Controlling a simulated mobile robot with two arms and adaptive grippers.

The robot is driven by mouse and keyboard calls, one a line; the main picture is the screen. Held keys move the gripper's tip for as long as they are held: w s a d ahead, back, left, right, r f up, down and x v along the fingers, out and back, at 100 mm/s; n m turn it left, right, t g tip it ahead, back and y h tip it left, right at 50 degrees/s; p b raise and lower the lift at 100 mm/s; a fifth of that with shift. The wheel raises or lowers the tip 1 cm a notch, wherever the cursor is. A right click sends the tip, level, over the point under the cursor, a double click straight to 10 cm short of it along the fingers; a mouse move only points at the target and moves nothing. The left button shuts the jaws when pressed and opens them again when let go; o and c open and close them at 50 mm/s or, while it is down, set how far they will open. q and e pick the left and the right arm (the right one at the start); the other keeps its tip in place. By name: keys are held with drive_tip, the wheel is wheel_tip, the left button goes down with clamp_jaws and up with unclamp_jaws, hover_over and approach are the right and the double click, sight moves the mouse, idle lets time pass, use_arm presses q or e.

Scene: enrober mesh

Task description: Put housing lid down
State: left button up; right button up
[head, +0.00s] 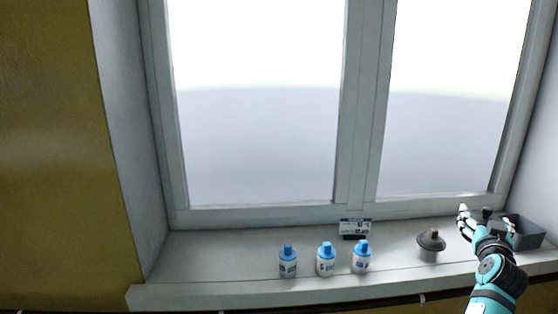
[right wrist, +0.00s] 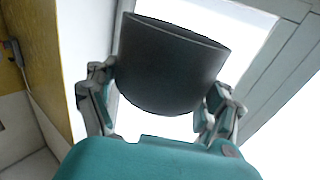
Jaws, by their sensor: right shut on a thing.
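My right gripper (head: 482,219) is over the right end of the window sill. In the right wrist view the gripper (right wrist: 163,98) is shut on a dark grey, round, cup-shaped thing, which I take to be the housing lid (right wrist: 170,65). The lid sits between the two fingers, its wide rim facing away from the palm. In the head view only a small dark part of it shows beside the fingers, and I cannot tell its height over the sill. My left gripper is not in view.
A dark round piece with a brown knob (head: 431,239) stands on the sill left of my gripper. A grey open box (head: 526,231) is at the right end. Three white bottles with blue caps (head: 326,259) and a small label card (head: 355,227) stand mid-sill. The left sill (head: 205,258) is clear.

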drive_tip(key=s+d+r+m+g+h, duration=0.2)
drive_tip(key=s+d+r+h, duration=0.1)
drive_tip(key=s+d+r, duration=0.6)
drive_tip(key=s+d+r+m+g+h, duration=0.25)
drive_tip(key=s+d+r, duration=0.35)
drive_tip(key=d+r, duration=0.6)
drive_tip(key=w+a+f+n+t+y, duration=0.1)
drive_tip(key=a+f+n+t+y, duration=0.35)
drive_tip(key=a+f, duration=0.9)
drive_tip(key=w+a+f+n+t+y, duration=0.15)
drive_tip(key=a+f+n+y, duration=0.35)
drive_tip(key=a+f+y, duration=0.85)
drive_tip(key=s+a+f+h, duration=0.2)
drive_tip(key=s+a+f, duration=0.2)
drive_tip(key=s+a, duration=0.5)
drive_tip(key=s+a+f+h, duration=0.2)
drive_tip(key=s+a, duration=0.6)
drive_tip(key=a, duration=0.8)
drive_tip(key=shift+s+a+f+n+t, duration=0.3)
drive_tip(key=shift+s+a+f+t, duration=0.1)
drive_tip(key=shift+f, duration=0.55)
